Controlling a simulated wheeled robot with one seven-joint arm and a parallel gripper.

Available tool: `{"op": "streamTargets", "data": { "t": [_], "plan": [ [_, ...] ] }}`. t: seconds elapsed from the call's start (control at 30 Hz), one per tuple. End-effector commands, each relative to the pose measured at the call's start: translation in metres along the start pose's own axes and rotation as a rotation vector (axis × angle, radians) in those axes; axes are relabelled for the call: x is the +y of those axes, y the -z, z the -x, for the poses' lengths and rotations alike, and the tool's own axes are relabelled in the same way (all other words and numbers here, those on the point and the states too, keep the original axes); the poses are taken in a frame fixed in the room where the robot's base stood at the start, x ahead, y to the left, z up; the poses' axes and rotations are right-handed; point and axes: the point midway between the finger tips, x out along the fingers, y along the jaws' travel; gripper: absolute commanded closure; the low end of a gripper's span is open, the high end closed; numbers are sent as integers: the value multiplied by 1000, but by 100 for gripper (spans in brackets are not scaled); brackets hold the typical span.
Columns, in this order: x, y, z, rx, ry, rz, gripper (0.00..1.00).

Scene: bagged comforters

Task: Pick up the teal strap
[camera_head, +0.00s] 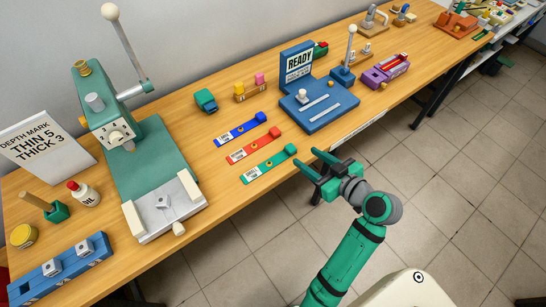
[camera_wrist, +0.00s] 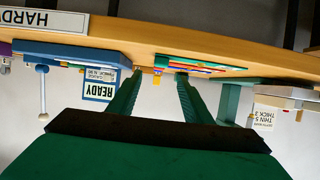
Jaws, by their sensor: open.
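The teal strap (camera_head: 277,161) lies flat on the wooden table near the front edge. It has a white label at its left end, a small yellow dot and a raised teal block at its right end. My gripper (camera_head: 311,159) is open and empty, just to the right of the strap's block end, by the table's front edge. It is apart from the strap as far as I can see. In the wrist view, upside down, the coloured straps (camera_wrist: 205,66) show as thin strips beyond the open fingers (camera_wrist: 158,76).
A red strap (camera_head: 255,147) and a blue strap (camera_head: 241,130) lie behind the teal one. A blue READY fixture (camera_head: 318,111) stands at the right, a green press (camera_head: 150,155) at the left. Bare table (camera_head: 222,170) separates press and straps.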

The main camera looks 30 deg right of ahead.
Motion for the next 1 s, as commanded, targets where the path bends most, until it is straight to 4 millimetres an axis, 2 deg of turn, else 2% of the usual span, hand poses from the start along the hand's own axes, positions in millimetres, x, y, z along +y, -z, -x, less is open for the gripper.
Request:
{"op": "streamTargets", "data": {
  "t": [0.1, 0.37, 0.7, 1.0],
  "plan": [
    [1, 0, -18, 0, 0, -1, 55],
    [1, 0, -36, 0, -1, 0, 55],
    [-3, 0, -79, -1, 1, 0, 55],
    [-3, 1, -85, 0, 0, 1, 55]
  ]
}}
